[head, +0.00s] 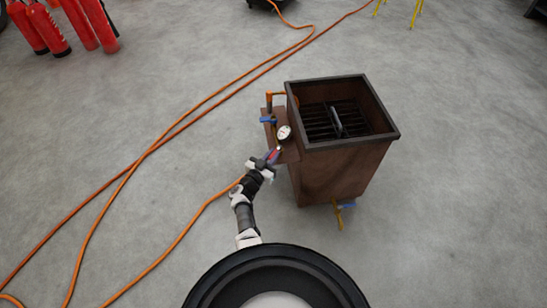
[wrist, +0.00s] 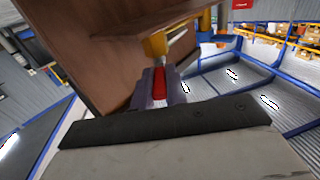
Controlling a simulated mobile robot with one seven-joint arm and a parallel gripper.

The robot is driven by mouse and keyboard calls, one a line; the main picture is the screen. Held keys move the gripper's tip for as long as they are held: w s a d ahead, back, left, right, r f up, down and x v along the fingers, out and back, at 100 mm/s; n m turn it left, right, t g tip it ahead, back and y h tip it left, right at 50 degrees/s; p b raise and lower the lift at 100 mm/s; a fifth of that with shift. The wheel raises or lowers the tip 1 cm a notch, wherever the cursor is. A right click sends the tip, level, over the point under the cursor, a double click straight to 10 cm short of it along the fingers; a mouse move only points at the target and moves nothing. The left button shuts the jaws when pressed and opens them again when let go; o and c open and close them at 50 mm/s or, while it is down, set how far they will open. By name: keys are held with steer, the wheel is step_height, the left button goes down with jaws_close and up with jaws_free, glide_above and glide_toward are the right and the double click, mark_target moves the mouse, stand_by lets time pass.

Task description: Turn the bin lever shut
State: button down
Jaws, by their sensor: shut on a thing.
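The brown, open-topped bin (head: 340,172) stands on the floor right of my arm; its wooden side also shows in the wrist view (wrist: 85,45). My gripper (head: 271,157) is at the bin's left side, below the round white gauge (head: 284,132). In the wrist view my gripper (wrist: 160,88) is shut on a red lever (wrist: 159,82), which sits between the fingers. A yellow valve body (wrist: 156,46) is just beyond the fingertips. The lever's far end and exact angle are partly hidden by the fingers.
A blue handle (head: 267,120) sits above the gauge, and a yellow fitting (head: 338,215) juts from the bin's base. Orange hoses (head: 150,152) cross the floor at left. Red extinguishers (head: 62,25) stand at the back left. Floor right of the bin is clear.

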steer(key=w+m+g+h+b, duration=0.1)
steer(key=m+g+h+b, duration=0.1)
steer(key=b, duration=0.5)
steer(key=w+a+m+g+h+b, duration=0.1)
steer(key=m+g+h+b, duration=0.2)
steer(key=b, duration=0.4)
steer(key=w+a+m+g+h+b, duration=0.1)
steer(key=m+g+h+b, duration=0.2)
steer(key=g+b, duration=0.3)
steer(key=shift+w+a+m+g+b, duration=0.15)
steer(key=shift+w+m+g+b, duration=0.2)
steer(key=shift+m+b, duration=0.4)
steer(key=shift+r+b, duration=0.1)
steer(key=shift+b, duration=0.3)
steer(key=shift+g+h, duration=0.25)
steer(key=shift+h, duration=0.05)
steer(key=c, duration=1.4)
jaws_free()
